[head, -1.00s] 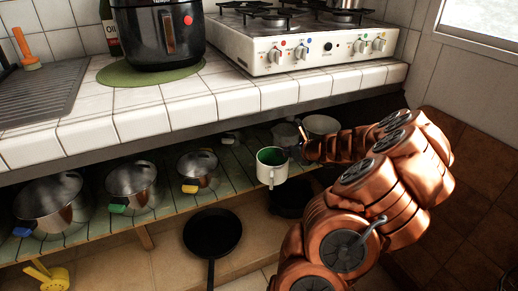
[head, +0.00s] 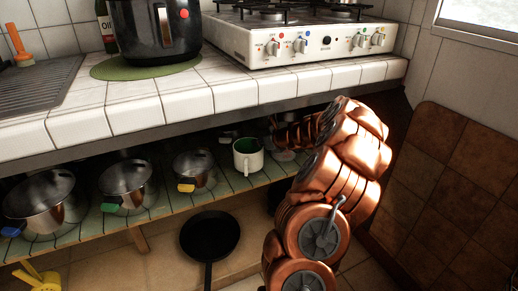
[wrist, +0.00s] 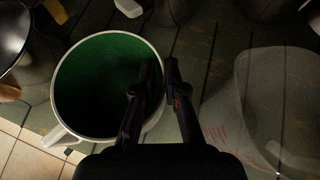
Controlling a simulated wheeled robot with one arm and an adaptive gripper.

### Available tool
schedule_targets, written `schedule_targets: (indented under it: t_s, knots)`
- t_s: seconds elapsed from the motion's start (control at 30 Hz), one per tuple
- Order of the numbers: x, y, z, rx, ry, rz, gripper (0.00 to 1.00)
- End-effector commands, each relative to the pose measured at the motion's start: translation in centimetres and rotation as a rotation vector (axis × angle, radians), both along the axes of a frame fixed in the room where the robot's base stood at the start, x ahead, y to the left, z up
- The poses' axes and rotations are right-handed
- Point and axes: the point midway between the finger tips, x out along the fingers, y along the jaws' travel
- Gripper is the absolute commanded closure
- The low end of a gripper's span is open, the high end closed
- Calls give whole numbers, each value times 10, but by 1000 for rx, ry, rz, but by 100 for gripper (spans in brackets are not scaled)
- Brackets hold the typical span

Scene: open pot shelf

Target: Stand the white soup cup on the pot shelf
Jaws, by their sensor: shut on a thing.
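The white soup cup (head: 248,164) has a green inside and a handle. It is upright over the slatted pot shelf (head: 150,225), near the front edge, to the right of the pot with the yellow handle. I cannot tell if its base touches the slats. My gripper (wrist: 158,75) is shut on the cup's wall, with one finger inside the rim and one outside. The cup (wrist: 68,118) fills the left of the wrist view, handle toward the lower left. In the head view my arm hides most of the gripper.
Steel pots (head: 45,205), (head: 128,187) and (head: 195,171) stand to the left on the shelf. A clear jug with red marks (wrist: 245,110) stands close to the right of my gripper. The tiled counter (head: 120,112) overhangs the shelf. A black pan (head: 210,236) is below.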

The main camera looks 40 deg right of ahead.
Motion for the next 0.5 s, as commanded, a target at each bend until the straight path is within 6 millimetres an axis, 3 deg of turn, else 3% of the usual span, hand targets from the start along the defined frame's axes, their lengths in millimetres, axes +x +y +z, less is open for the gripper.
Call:
schedule_targets:
  t_s: [0.03,0.1,0.47,0.5]
  knots:
    - [0,0,-11,2,0,0,100]
    - [0,0,-15,2,-1,-1,100]
    - [0,0,-15,1,-2,0,100]
    - [0,0,-16,0,-2,0,88]
